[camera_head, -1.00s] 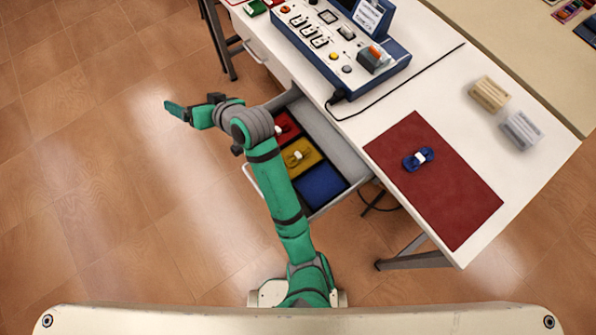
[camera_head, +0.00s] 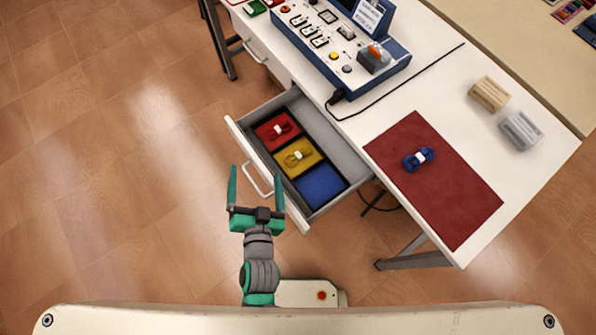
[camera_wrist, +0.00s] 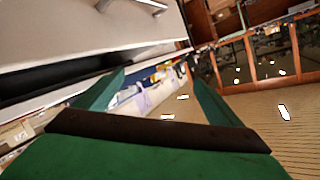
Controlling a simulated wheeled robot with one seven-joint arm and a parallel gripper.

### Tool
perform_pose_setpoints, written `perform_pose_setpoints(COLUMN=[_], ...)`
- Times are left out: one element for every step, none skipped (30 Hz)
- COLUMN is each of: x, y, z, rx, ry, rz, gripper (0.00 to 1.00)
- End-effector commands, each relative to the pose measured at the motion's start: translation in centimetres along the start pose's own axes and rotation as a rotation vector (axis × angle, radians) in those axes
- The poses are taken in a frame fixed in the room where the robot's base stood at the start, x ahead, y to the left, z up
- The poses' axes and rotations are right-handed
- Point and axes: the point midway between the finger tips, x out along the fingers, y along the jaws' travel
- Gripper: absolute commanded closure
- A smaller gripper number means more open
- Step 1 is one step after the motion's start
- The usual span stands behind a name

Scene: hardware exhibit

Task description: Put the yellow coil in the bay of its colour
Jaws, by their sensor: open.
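The yellow coil (camera_head: 299,158) lies in the yellow bay (camera_head: 315,159) of the open drawer (camera_head: 333,143). It is a small bundle with a white band around its middle. A red coil (camera_head: 278,130) lies in the red bay (camera_head: 263,131) beside it. The blue bay (camera_head: 321,187) is empty. A blue coil (camera_head: 418,159) lies on the dark red mat (camera_head: 447,197) on the table. My gripper (camera_head: 255,170) is open and empty, to the left of the drawer front and apart from the coils. In the wrist view its fingers (camera_wrist: 155,88) are spread with nothing between them.
The drawer front with its handle (camera_head: 258,180) is close to my gripper. A blue control panel (camera_head: 340,45) stands on the white table, with a black cable running from it. A beige block (camera_head: 489,93) and a grey block (camera_head: 521,130) are at right. The floor at left is clear.

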Motion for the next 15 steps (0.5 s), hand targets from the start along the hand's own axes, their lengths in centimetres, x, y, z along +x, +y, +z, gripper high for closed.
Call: perform_pose_setpoints(x=[-2.2,-3.3,-4.8,-6.0,-7.1,-8.6,-9.7,-10.7,-12.0,-12.9,-13.7,-14.7,-15.3,-15.8,-16.4], y=[1.4,2.2,3.1,3.8,4.5,5.3,5.9,6.4,6.9,7.3,7.6,7.9,8.1,8.3,8.4], z=[0.5,0.5,0.4,0.3,0.1,-0.1,-0.3,-0.6,-1.0,-1.3,-1.6,-2.0,-2.3,-2.6,-2.9], rx=[-0.037,-0.061,-0.097,-0.124,-0.153,-0.195,-0.226,-0.258,-0.298,-0.328,-0.354,-0.388,-0.410,-0.430,-0.452], ry=[-0.001,0.003,0.009,0.014,0.016,0.021,0.023,0.026,0.029,0.030,0.032,0.034,0.035,0.037,0.039], rz=[0.030,0.046,0.065,0.077,0.088,0.102,0.109,0.114,0.119,0.122,0.123,0.123,0.122,0.121,0.118], gripper=[0.11,0.11,0.11,0.11,0.11,0.11,0.11,0.11,0.11,0.11,0.11,0.11,0.11,0.11,0.11])
